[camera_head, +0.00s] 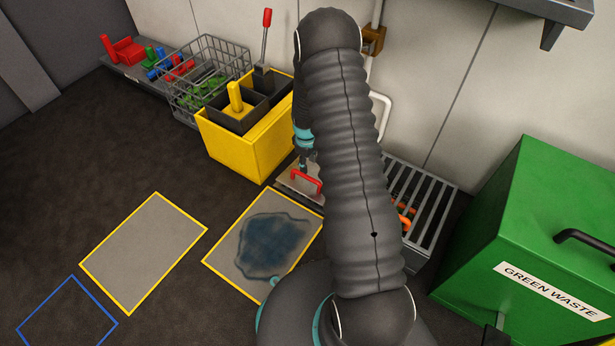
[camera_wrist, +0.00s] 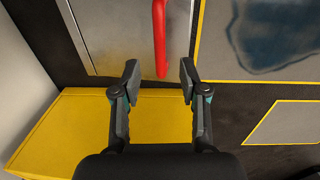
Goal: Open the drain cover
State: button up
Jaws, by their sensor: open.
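The drain cover is a pale metal plate (camera_head: 292,186) on the floor by the wall, partly hidden behind my arm. Its red handle (camera_head: 305,180) stands up from it. In the wrist view, the plate (camera_wrist: 115,35) fills the upper left and the red handle (camera_wrist: 160,35) runs down from the top edge. My gripper (camera_wrist: 159,75) is open and empty. The handle's lower end shows between its fingertips in that view; I cannot tell how far apart they are in depth. In the head view my gripper (camera_head: 305,164) is just above the handle.
A yellow bin (camera_head: 235,145) stands close left of the cover. A grated rack (camera_head: 425,205) and a green waste box (camera_head: 545,225) are to the right. A dark wet patch (camera_head: 272,245) lies on a yellow-edged floor panel in front.

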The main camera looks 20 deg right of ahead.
aim_at(309, 177)
jog(key=f, duration=0.5)
jog(key=f+b, duration=0.1)
jog(key=f, duration=0.2)
jog(key=shift+w+d+f, duration=0.1)
jog(key=shift+d+f, duration=0.05)
jog(key=shift+d, duration=0.1)
jog(key=shift+c, duration=0.2)
grip_shut()
jog(key=shift+a, duration=0.15)
